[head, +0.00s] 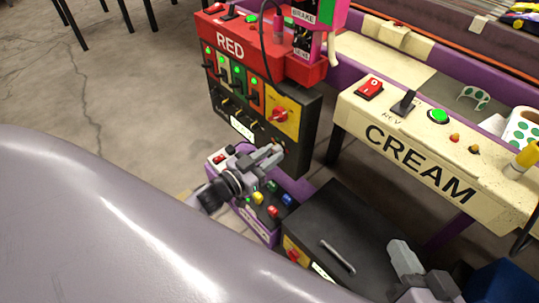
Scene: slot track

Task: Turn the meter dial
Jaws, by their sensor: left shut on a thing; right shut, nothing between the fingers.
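My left gripper (269,156) is shut at the lower right of the black panel (300,140) under the red RED box. What it holds is mostly hidden by its fingers; it seems to be the meter dial. A small white meter window (242,128) is on the same panel, left of the fingers. A red rotary knob (282,114) on a yellow plate sits just above the fingers, apart from them. My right gripper (408,265) is shut and empty at the bottom right, beside the black box (345,235).
A purple box (262,232) with several coloured buttons stands below my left gripper. The black box has a grey handle and another red knob (293,254) on yellow. The CREAM console (425,165) is at the right. Open floor (120,100) lies at the left.

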